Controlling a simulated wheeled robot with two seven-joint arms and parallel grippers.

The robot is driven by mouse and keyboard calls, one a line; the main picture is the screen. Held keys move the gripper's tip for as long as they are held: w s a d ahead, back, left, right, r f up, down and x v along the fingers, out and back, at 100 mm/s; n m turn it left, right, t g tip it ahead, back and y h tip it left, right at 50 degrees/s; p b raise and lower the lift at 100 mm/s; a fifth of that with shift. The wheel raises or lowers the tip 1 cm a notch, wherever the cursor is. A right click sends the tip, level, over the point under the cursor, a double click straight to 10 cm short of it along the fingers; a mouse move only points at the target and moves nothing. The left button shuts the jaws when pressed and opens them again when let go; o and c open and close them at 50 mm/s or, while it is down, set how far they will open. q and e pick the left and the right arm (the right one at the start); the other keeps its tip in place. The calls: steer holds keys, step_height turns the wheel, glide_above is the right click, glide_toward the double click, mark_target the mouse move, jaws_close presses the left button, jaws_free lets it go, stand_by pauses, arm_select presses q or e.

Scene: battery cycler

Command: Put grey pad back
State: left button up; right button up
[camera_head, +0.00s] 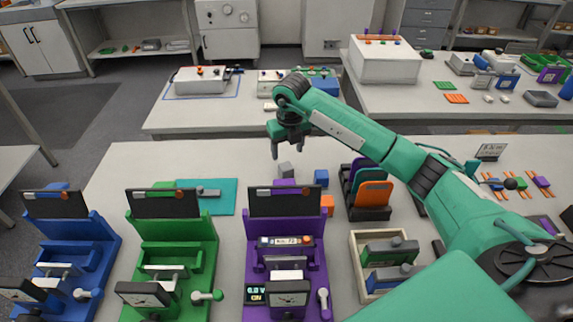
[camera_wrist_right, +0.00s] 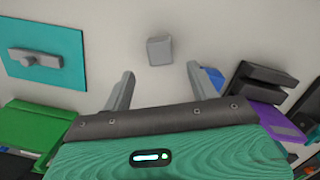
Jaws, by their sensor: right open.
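A small grey block (camera_head: 285,170), which looks like the grey pad, rests on the white table. In the right wrist view the grey block (camera_wrist_right: 159,50) shows just beyond the gap between my fingertips. My right gripper (camera_head: 287,153) points down above the block, open and empty; its two fingers also show apart in the right wrist view (camera_wrist_right: 160,72). A flat grey piece with a raised knob (camera_head: 208,192) lies on the teal mat (camera_head: 222,208) to the left. I cannot tell which of these two the task means. My left gripper is not in view.
Blue (camera_head: 321,177) and orange (camera_head: 327,205) blocks stand right of the grey one. A dark rack (camera_head: 366,212) holds coloured panels. Blue (camera_head: 95,235), green (camera_head: 203,240) and purple (camera_head: 313,245) stations line the front. The table behind the mat is clear.

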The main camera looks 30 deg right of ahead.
steer(key=shift+s+r, duration=0.15)
steer(key=shift+r, duration=1.25)
